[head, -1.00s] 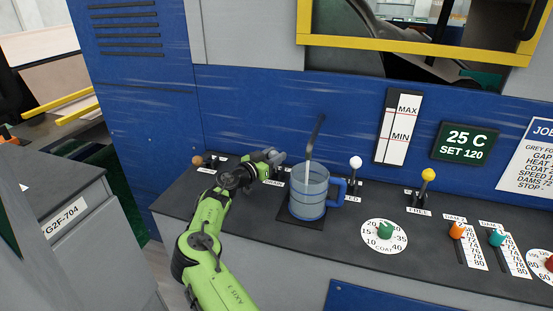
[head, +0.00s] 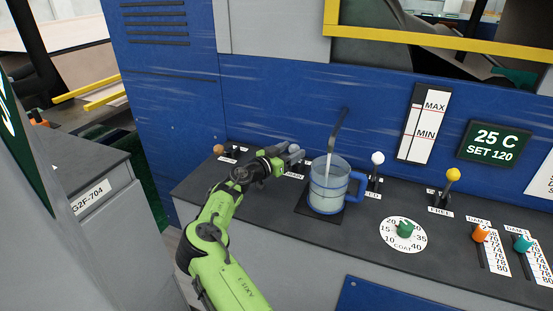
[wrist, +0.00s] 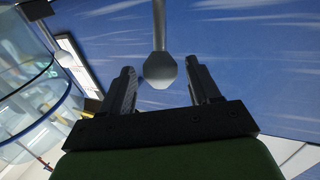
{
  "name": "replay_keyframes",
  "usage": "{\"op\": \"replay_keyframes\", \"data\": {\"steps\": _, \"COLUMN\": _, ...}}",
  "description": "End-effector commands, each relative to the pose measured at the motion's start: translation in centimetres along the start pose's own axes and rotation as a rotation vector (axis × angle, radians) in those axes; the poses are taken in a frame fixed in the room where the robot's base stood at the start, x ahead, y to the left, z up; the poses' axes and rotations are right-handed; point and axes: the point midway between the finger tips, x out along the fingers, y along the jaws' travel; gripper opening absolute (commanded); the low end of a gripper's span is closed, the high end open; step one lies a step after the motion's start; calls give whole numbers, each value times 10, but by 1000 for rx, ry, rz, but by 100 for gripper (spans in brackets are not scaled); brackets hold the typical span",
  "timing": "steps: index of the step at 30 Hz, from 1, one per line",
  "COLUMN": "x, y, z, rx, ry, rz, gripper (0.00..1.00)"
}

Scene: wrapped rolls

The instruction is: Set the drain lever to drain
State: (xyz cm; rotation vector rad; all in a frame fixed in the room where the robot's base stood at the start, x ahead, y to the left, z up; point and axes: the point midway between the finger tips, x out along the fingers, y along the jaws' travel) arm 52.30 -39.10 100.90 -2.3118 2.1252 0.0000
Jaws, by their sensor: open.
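A lever with a pale grey knob (wrist: 160,70) stands between my open fingers in the wrist view, its thin stem running to the top of the picture. It is most likely the drain lever, but its label is too small and partly hidden to read. In the head view the grey knob (head: 293,148) shows at the tip of my gripper (head: 282,160), just left of the mug. The fingers (wrist: 163,82) stand on both sides of the knob with a gap to each; I cannot tell whether either touches it.
Other levers have a brown knob (head: 219,149), a white knob (head: 377,158) and a yellow knob (head: 453,174). A green dial (head: 404,229) sits on the console front.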

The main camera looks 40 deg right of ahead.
Motion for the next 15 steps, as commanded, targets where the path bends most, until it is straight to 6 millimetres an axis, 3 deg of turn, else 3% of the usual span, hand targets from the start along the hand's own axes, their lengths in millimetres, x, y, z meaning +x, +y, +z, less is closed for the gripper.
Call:
{"op": "replay_keyframes", "data": {"steps": 9, "x": -92, "y": -1, "z": 0, "rx": -3, "ry": -2, "rz": -5, "gripper": 62}}
{"op": "replay_keyframes", "data": {"steps": 15, "x": -130, "y": -1, "z": 0, "rx": -2, "ry": -2, "rz": -2, "gripper": 62}}
